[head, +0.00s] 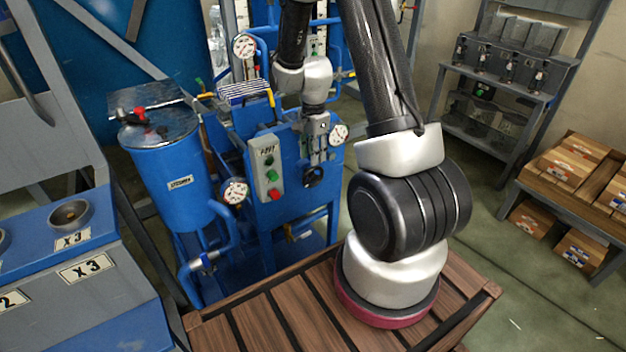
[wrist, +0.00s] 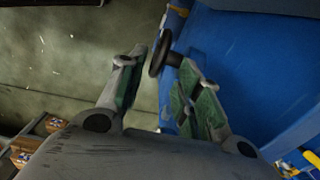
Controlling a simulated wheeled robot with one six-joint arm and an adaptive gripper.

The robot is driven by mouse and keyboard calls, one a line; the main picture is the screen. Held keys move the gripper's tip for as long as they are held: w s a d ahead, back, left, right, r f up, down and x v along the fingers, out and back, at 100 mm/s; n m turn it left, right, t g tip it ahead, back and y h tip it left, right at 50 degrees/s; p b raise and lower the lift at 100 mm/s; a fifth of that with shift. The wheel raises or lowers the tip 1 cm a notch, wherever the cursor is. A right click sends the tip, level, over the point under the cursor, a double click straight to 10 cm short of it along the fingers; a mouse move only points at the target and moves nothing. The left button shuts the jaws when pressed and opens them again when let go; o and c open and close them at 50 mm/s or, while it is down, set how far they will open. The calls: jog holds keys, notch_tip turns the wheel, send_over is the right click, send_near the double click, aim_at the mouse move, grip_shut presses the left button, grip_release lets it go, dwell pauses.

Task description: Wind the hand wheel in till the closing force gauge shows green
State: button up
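The dark hand wheel (head: 313,176) sits on the front of the blue machine (head: 290,215). In the wrist view the hand wheel (wrist: 159,54) shows nearly edge-on, between and slightly beyond my fingertips. My gripper (wrist: 163,62) is open, its green-padded fingers apart on either side of the wheel; I cannot tell if either touches it. In the head view my gripper (head: 317,150) points down just above the wheel. A round white gauge (head: 338,134) is right of my gripper. Its reading and colour are too small to tell, and which gauge is for closing force is unclear.
Two more gauges are on the machine, one up high (head: 244,46) and one low left (head: 235,192). A grey button box (head: 267,169) with green and red buttons is left of the wheel. A blue tank (head: 172,185) stands further left. Shelves (head: 505,85) are at the right.

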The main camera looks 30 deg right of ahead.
aim_at(314, 187)
jog(key=shift+m, duration=0.5)
notch_tip(314, 187, down, 11)
jog(key=shift+w+d+r, duration=0.1)
jog(key=shift+d+r, duration=0.05)
grip_shut()
